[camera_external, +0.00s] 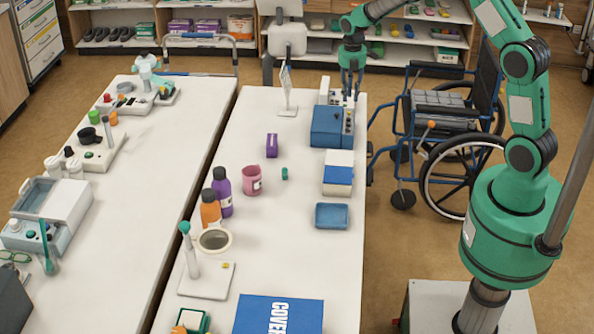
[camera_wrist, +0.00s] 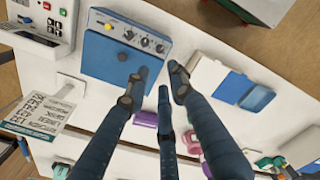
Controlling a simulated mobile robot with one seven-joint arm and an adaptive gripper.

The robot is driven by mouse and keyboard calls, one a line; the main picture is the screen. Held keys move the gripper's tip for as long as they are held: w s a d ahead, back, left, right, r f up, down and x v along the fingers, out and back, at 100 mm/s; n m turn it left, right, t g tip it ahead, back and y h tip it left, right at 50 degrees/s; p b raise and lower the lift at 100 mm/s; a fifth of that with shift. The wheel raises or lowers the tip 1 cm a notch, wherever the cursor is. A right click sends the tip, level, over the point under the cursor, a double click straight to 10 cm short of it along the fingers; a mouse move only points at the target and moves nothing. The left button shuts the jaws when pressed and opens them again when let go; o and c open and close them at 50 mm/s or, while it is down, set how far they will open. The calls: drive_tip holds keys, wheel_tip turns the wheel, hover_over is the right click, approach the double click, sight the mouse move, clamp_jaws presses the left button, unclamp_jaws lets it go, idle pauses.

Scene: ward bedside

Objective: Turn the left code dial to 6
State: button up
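A blue box (camera_external: 327,127) stands at the back right of the near table. In the wrist view the box (camera_wrist: 105,62) shows a grey panel (camera_wrist: 133,32) with several dark dials in a row. The leftmost dark dial (camera_wrist: 128,34) is beside a yellow button (camera_wrist: 108,27). The dial marks are too small to read. My gripper (camera_external: 352,88) points down above the back end of the box. In the wrist view my gripper (camera_wrist: 158,76) has its fingers spread, with nothing between them. The fingertips appear apart from the dials.
A white and blue box (camera_external: 338,173) and a blue tray (camera_external: 332,216) lie along the table's right edge. A sign on a stand (camera_external: 287,90) is left of my gripper. A purple box (camera_external: 272,145) and pink mug (camera_external: 252,180) stand farther forward. A wheelchair (camera_external: 445,135) is right of the table.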

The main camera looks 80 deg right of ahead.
sight(348, 129)
drive_tip(key=shift+m, duration=8.9)
drive_tip(key=shift+r+p, duration=0.2)
drive_tip(key=shift+p, duration=1.25)
drive_tip(key=shift+f+m, duration=0.25)
drive_tip(key=shift+m, duration=0.05)
wheel_tip(348, 129, down, 14)
drive_tip(key=shift+r+b, duration=0.15)
drive_tip(key=shift+b, duration=0.15)
drive_tip(key=shift+c, duration=0.5)
